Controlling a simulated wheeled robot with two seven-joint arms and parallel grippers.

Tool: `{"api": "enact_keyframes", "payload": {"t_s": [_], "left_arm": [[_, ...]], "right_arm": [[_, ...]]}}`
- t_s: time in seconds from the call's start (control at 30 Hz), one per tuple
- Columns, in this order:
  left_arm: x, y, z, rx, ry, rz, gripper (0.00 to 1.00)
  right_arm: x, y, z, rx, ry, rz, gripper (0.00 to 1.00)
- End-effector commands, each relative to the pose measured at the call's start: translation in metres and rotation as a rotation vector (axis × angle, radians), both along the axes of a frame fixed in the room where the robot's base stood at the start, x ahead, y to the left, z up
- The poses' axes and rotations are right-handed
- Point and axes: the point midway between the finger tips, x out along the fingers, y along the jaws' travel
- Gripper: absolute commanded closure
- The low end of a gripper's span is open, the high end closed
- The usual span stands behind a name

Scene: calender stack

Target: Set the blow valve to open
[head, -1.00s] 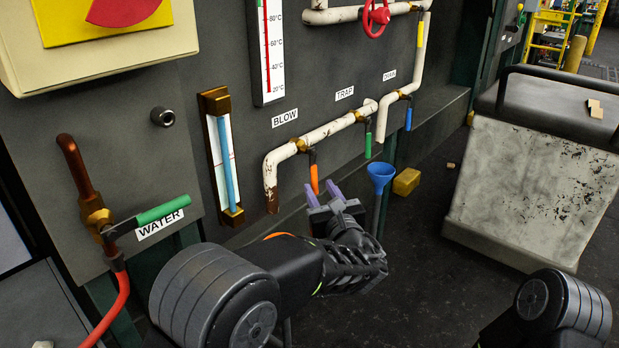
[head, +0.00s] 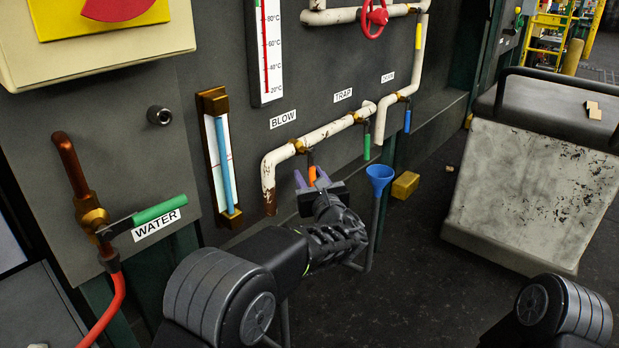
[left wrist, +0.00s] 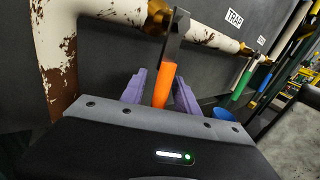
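The blow valve's orange handle (head: 312,174) hangs down from a brass fitting (head: 300,147) on the white pipe, below the BLOW label (head: 283,119). My left gripper (head: 312,181) is at this handle with its purple fingers spread. In the left wrist view the orange handle (left wrist: 163,84) stands between the two purple fingers (left wrist: 160,92), with a finger on each side and some room between. The lower end of the handle is hidden behind the gripper body. My right gripper is not in view; only part of my right arm shows at the lower right.
The green trap handle (head: 366,146) and blue drain handle (head: 407,121) hang to the right on the same panel. A blue funnel (head: 379,174) stands right of my left gripper. A green WATER lever (head: 160,210) is at the left.

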Motion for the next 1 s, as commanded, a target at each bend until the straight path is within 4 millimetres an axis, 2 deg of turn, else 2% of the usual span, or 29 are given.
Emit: {"api": "enact_keyframes", "payload": {"t_s": [0.1,0.53,1.0], "left_arm": [[-0.0003,-0.0001,0.0001,0.0,0.0,0.0,0.65],[-0.0005,-0.0002,0.0002,-0.001,0.0,0.0,1.0],[-0.0006,-0.0002,0.0002,-0.001,0.0,0.0,1.0]], "right_arm": [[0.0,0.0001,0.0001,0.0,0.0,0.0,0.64],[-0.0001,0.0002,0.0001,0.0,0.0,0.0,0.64],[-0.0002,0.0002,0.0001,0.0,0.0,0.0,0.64]]}}
